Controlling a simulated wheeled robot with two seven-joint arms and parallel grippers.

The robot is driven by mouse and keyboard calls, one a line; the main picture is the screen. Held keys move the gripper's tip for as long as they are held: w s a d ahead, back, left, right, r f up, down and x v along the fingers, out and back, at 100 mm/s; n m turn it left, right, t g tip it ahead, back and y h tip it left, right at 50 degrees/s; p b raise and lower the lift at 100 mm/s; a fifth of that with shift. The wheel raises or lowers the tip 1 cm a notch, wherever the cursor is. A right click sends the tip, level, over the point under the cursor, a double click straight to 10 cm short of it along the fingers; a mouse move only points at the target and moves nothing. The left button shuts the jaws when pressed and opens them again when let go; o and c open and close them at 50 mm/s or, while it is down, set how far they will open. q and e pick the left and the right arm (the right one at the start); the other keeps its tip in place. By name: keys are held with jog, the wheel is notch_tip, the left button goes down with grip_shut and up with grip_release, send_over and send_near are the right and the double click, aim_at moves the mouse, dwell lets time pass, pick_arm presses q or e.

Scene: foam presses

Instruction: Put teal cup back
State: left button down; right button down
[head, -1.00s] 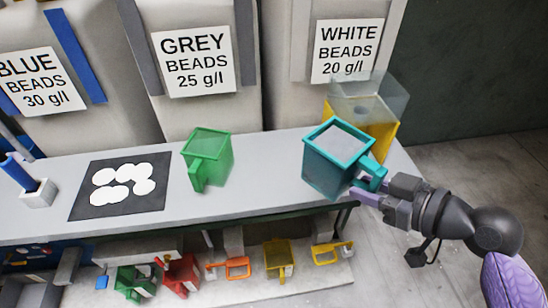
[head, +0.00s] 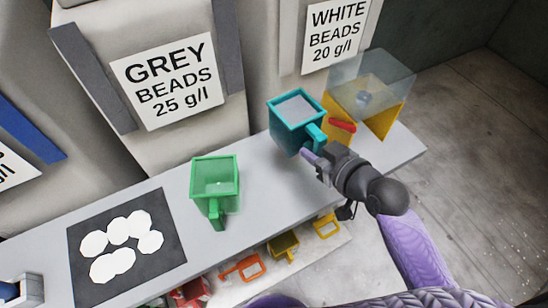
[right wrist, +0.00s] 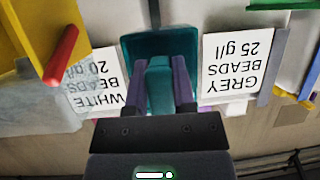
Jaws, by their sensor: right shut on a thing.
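The teal cup (head: 291,130) is a square container with a side handle, near the right end of the grey bench in the head view. Pale material shows inside its top. My right gripper (head: 311,156) is shut on its handle. In the right wrist view, the two purple fingers (right wrist: 171,85) clasp the teal handle, with the teal cup (right wrist: 184,43) beyond. I cannot tell whether the cup touches the bench. My left gripper is not in view.
A green cup (head: 216,182) stands mid-bench, left of the teal one. A yellow dispenser (head: 387,119) with a clear hopper (head: 392,72) and red lever (head: 342,125) stands close on the right. A black mat (head: 78,238) with white discs lies at left. Several coloured cups sit on a lower shelf.

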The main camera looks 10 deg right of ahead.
aim_at(296, 194)
jog(key=shift+m+h, duration=0.5)
jog(key=a+f+b, duration=0.1)
jog(key=f, duration=0.3)
jog(key=a+f+b, duration=0.1)
jog(key=f, duration=0.3)
jog(key=s+f+b, duration=0.1)
jog(key=f, duration=0.3)
jog(key=shift+a+b, duration=0.4)
jog(key=shift+w+r, duration=0.1)
jog(key=shift+r, duration=0.05)
jog(key=shift+c, duration=2.2)
grip_release()
